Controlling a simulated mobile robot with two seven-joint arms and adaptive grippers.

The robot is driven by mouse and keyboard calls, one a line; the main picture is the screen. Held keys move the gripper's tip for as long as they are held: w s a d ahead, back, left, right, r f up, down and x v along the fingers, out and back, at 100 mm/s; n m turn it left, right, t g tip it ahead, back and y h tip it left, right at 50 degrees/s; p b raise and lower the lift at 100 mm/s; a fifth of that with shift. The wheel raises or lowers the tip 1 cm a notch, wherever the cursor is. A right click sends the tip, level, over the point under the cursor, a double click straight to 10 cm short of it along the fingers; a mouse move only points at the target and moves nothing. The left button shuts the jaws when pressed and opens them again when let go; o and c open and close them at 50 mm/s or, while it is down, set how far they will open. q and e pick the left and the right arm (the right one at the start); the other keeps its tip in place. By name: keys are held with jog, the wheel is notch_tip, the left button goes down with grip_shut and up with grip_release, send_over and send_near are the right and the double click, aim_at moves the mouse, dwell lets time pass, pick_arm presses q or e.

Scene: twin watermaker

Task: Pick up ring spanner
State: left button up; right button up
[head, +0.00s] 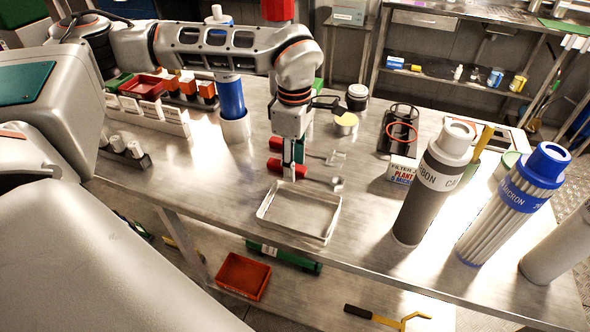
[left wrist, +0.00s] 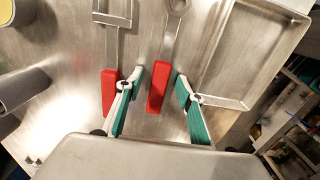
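The ring spanner has a red handle and a grey shaft ending in a ring. It lies flat on the steel bench beside a shallow metal tray; in the head view its ring end (head: 338,183) points right, and in the left wrist view its red handle (left wrist: 158,88) shows clearly. My left gripper (head: 292,168) points down over this handle. In the left wrist view the left gripper (left wrist: 159,97) is open, with one finger on each side of the handle and gaps between. I cannot tell its exact height above the bench. My right gripper is not in view.
A second red-handled tool (left wrist: 110,90) lies close beside the left finger. The empty metal tray (head: 268,226) is close on the other side. Tall filter cartridges (head: 428,190) stand to the right, and a blue cylinder (head: 230,97) stands behind, under my arm.

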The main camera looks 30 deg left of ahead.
pick_arm(q)
jog(key=shift+r, duration=0.1)
jog(key=c, duration=1.1)
jog(key=shift+r, duration=0.1)
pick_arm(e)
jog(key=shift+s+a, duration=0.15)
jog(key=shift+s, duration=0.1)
